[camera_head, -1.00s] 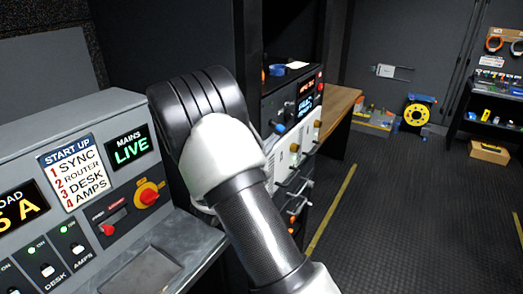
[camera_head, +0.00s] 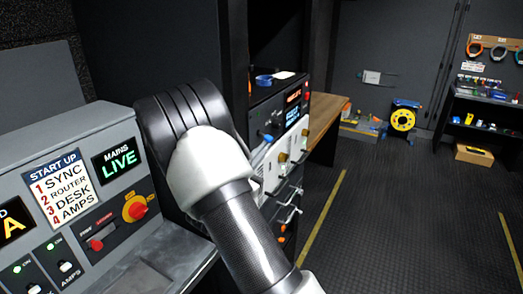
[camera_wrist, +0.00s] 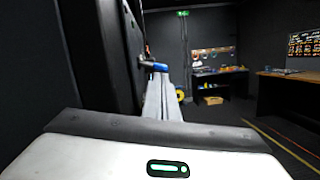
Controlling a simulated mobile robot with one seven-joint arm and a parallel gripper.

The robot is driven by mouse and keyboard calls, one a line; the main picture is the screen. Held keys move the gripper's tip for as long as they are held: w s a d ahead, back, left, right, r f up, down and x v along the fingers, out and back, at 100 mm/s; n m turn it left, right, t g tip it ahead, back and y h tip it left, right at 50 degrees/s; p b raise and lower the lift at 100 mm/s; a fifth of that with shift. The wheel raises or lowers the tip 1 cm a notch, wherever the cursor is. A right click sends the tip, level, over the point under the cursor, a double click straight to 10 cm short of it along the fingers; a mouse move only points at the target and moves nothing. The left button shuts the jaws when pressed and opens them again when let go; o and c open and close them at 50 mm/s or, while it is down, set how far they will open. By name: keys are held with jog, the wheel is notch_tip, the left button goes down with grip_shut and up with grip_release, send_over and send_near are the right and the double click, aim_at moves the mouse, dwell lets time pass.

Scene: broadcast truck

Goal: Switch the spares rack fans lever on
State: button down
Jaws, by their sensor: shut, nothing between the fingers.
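The equipment rack (camera_head: 290,135) stands beyond my arm in the head view, with a lit screen and several controls on its front. A blue-gripped lever (camera_head: 268,138) sticks out at its left side; the blue grip also shows in the wrist view (camera_wrist: 160,67). I cannot read a label on it. In the wrist view, my gripper (camera_wrist: 161,80) is shut and empty, its grey fingers pointing forward. Their tips are at or just short of the blue grip; contact cannot be told. In the head view my arm hides most of the gripper.
A grey console (camera_head: 60,135) with switches, a red rotary knob and a START UP sign (camera_head: 61,187) is at left. A wooden bench (camera_head: 326,115) stands behind the rack. A yellow reel (camera_head: 403,120) and shelf lie farther back. The floor (camera_head: 400,210) at right is clear.

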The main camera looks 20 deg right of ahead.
jog(key=shift+r, duration=0.1)
jog(key=shift+s+d+r+n+t+y+p, duration=0.2)
jog(key=shift+s+r+n+t+p, duration=0.15)
jog(key=shift+n, duration=0.25)
jog(key=shift+s+d+r+n+t+y+p, duration=0.1)
jog(key=shift+d+r+n+t+p, duration=0.1)
jog(key=shift+n+p, duration=0.3)
jog(key=shift+a+f, duration=0.1)
jog(key=shift+a, duration=0.05)
